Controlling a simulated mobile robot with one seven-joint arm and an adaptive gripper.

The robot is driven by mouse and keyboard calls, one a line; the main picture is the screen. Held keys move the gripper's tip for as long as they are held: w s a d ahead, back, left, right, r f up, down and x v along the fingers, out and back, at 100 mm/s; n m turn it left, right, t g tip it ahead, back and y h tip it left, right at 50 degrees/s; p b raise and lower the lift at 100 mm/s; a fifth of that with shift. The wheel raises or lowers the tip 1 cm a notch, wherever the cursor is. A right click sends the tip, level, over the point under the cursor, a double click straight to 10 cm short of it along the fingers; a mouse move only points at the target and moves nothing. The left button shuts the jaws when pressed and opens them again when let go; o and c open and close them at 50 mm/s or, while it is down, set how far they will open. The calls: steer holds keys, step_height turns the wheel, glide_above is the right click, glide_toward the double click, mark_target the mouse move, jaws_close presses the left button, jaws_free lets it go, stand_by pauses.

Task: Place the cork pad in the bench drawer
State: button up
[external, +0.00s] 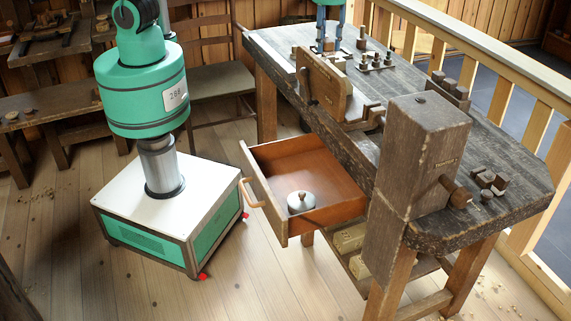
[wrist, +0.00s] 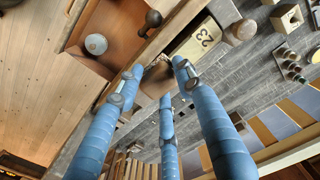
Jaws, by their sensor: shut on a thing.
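The bench drawer (external: 262,160) is pulled open from the bench's front, and its inside is reddish brown. It also shows at the upper left of the wrist view (wrist: 83,62). My gripper (external: 329,48) is above the far end of the bench top, away from the drawer. Its blue fingers fill the lower middle of the wrist view (wrist: 160,78). They are shut on a small brown thing (wrist: 155,86), which looks like the cork pad and is mostly hidden by the fingers.
A pale round lidded pot (external: 301,202) stands in the drawer, with bare floor around it. An upright wooden vise board (external: 325,83) stands between my gripper and the drawer. Turned pieces on a small stand (external: 376,62) are right of my gripper. A thick wooden post (external: 412,150) rises at the bench's near end.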

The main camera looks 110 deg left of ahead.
steer(key=s+d+f, duration=0.2)
steer(key=s+d, duration=0.9)
steer(key=d, duration=0.2)
step_height(320, 180, down, 28)
steer(key=shift+r+n+b, duration=0.2)
steer(key=shift+n+b, duration=0.2)
steer(key=shift+b, duration=0.05)
steer(key=shift+r, duration=0.1)
steer(key=s+a+r+m+t, duration=0.1)
steer(key=s+a+r+m, duration=0.15)
steer(key=r, duration=1.25)
steer(key=s+a+r+m+t, duration=0.1)
steer(key=s+r+m+t, duration=0.15)
steer(key=r, duration=1.25)
steer(key=s+a+r+m+t, duration=0.1)
steer(key=s+a+r+m, duration=0.1)
steer(key=s+r, duration=0.6)
steer(key=s+a+r+m+t, duration=0.1)
steer(key=s+r+m, duration=0.1)
steer(key=s+r, duration=0.6)
steer(key=s, duration=0.6)
steer(key=shift+a+r, duration=0.3)
steer(key=shift+a, duration=0.05)
